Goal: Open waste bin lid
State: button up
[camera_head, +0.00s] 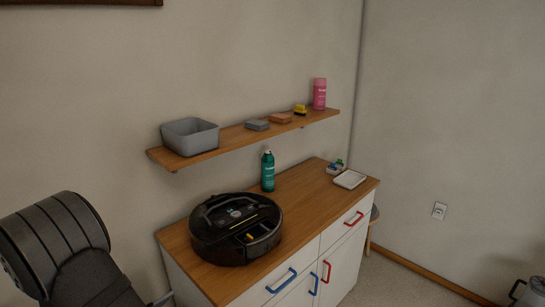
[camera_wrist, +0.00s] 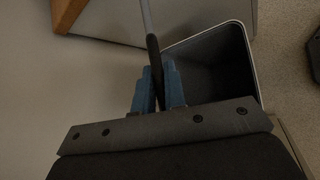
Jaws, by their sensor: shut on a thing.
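The waste bin (camera_wrist: 215,65) is in the wrist view, just right of my fingers. Its light rim and dark inside show, so its top is at least partly uncovered. My gripper (camera_wrist: 157,70) has blue fingers closed on a thin strip, dark near the fingers and grey farther up. The fingers hide part of the strip. The bin's lower part is out of sight, and I cannot clearly make out the bin or my fingers in the head view.
A white cabinet (camera_head: 341,262) with a wooden top carries a black robot vacuum (camera_head: 236,228) and a green bottle (camera_head: 267,171). A wall shelf (camera_head: 241,137) above holds a grey box (camera_head: 190,136) and a pink can (camera_head: 319,93). A dark object (camera_wrist: 314,55) stands right of the bin.

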jog(key=shift+g+h, duration=0.3)
jog(key=shift+g, duration=0.1)
jog(key=shift+w+a+r, duration=1.25)
jog(key=shift+w+a, duration=0.05)
jog(key=shift+w, duration=0.05)
jog(key=shift+n+g+h, duration=0.4)
jog(key=shift+n, duration=0.1)
jog(key=shift+w+a+r, duration=0.5)
jog(key=shift+w+a, duration=0.25)
jog(key=shift+w+a+r, duration=0.45)
jog(key=shift+w+a, duration=0.3)
jog(key=shift+g+h, duration=0.3)
jog(key=shift+w+a+r, duration=0.3)
jog(key=shift+w+a, duration=0.45)
jog(key=shift+a, duration=0.05)
jog(key=shift+w+a+r, duration=0.25)
jog(key=shift+w+a, duration=0.5)
